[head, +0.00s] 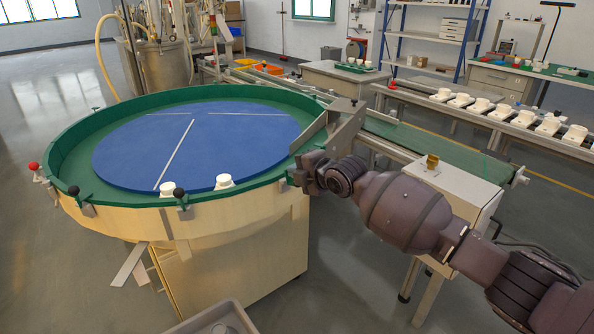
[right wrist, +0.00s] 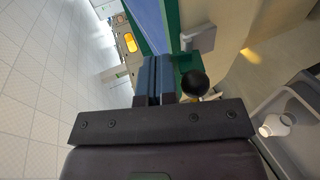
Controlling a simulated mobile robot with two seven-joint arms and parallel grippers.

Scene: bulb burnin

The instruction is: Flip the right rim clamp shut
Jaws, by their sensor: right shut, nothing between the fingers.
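The round table has a green rim (head: 60,150) around a blue disc (head: 190,140). In the right wrist view, a clamp with a black ball knob (right wrist: 194,84) and a pale metal plate (right wrist: 200,40) sits at the green rim. In the head view my right arm hides this clamp. My right gripper (head: 297,176) is at the rim's right side. In the right wrist view its dark blue fingers (right wrist: 152,75) are shut and empty, just left of the knob. I cannot tell whether they touch the clamp. My left gripper is out of view.
Other rim clamps have a red knob (head: 34,166) and black knobs (head: 73,190), (head: 182,194). Two white pieces (head: 224,181), (head: 167,188) stand near the front rim. A grey tray (head: 240,312) is below in front. A conveyor (head: 400,145) runs behind my right arm.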

